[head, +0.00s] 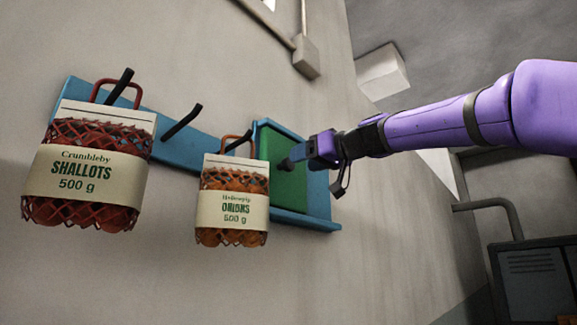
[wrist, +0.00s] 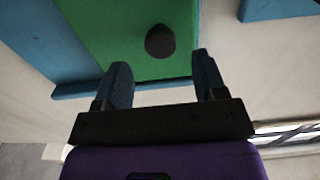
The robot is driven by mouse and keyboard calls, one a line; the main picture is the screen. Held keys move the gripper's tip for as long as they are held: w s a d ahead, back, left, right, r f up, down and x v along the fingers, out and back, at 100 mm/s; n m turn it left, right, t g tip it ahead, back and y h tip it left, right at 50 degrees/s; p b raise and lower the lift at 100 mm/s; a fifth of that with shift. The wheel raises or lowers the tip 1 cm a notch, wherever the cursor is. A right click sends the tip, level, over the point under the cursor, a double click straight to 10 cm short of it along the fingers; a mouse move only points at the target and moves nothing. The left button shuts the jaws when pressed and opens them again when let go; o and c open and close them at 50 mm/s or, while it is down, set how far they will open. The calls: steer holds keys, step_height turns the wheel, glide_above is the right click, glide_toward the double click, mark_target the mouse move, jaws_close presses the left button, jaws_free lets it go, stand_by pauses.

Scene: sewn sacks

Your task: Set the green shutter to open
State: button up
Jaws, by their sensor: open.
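The green shutter (head: 290,184) is a flat green panel in a blue frame (head: 305,220) on the wall, right of the hanging sacks. In the wrist view the green shutter (wrist: 112,38) fills the upper middle, with a dark round knob (wrist: 160,41) on it. My gripper (head: 290,160) is at the shutter's face in the head view and partly covers it. In the wrist view my gripper (wrist: 162,82) is open, its two blue fingers apart. The knob lies just beyond the fingertips, roughly between them. I cannot tell whether anything touches.
A blue rail (head: 185,150) with dark pegs runs left from the shutter. A shallots sack (head: 85,175) and an onions sack (head: 232,205) hang from it. A grey box with conduit (head: 306,57) is above. A dark cabinet (head: 535,280) stands lower right.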

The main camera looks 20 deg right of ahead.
mark_target(288, 171)
steer(key=x, duration=0.6)
jaws_close()
steer(key=w+d, duration=0.9)
steer(key=d, duration=0.4)
steer(key=shift+d, duration=0.25)
steer(key=shift+r, duration=0.1)
jaws_free()
steer(key=shift+d, duration=0.2)
steer(key=shift+a, duration=0.1)
